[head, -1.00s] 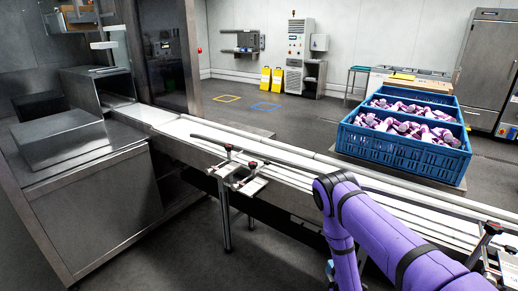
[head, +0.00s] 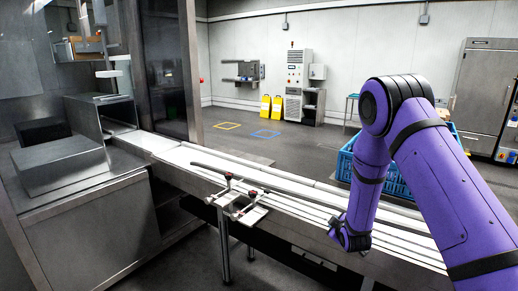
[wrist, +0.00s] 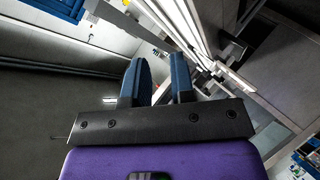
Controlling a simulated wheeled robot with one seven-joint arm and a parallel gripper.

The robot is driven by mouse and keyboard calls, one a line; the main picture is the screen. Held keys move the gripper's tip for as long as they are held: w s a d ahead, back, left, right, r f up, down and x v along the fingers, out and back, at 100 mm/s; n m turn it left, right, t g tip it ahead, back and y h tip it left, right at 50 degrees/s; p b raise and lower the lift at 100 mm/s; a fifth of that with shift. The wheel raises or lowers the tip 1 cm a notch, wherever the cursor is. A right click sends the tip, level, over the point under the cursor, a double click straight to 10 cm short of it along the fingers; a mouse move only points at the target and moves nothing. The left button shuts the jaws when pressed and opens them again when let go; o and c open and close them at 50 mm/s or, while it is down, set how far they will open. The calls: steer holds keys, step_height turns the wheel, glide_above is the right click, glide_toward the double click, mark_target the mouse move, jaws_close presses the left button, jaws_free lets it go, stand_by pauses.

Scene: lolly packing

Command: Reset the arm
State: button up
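My purple arm reaches in from the right in the head view, with its elbow raised and its forearm hanging down in front of the conveyor. My gripper is hidden or out of frame in the head view. In the wrist view my gripper (wrist: 161,80) shows two blue fingers standing apart with a gap between them. Nothing is seen between the fingers.
The white conveyor (head: 290,187) runs from the steel machine (head: 80,160) toward the lower right. A clamp bracket (head: 238,198) sits on its near edge. A blue crate (head: 344,166) behind it is mostly hidden by my arm. Open floor lies beyond.

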steer(key=s+d+r+m+g, duration=0.1)
steer(key=s+r+m, duration=0.1)
steer(key=s+r, duration=0.5)
steer(key=s+r+m+g, duration=0.1)
steer(key=s+r+m, duration=0.1)
steer(key=r, duration=1)
steer(key=s+d+r+m+g, duration=0.1)
steer(key=s+r+m+g, duration=0.1)
steer(key=s+r, duration=0.5)
steer(key=s+r+m+g, duration=0.1)
steer(key=s+r, duration=0.3)
steer(key=s, duration=0.5)
steer(key=s+r+m+g, duration=0.1)
steer(key=s+r, duration=0.3)
steer(key=s, duration=0.6)
steer(key=s+r+m+g, duration=0.1)
steer(key=s+r+m, duration=0.1)
steer(key=s, duration=0.7)
steer(key=shift+s+d+r+g, duration=0.3)
steer(key=shift+s+r, duration=0.1)
steer(key=shift+r, duration=0.5)
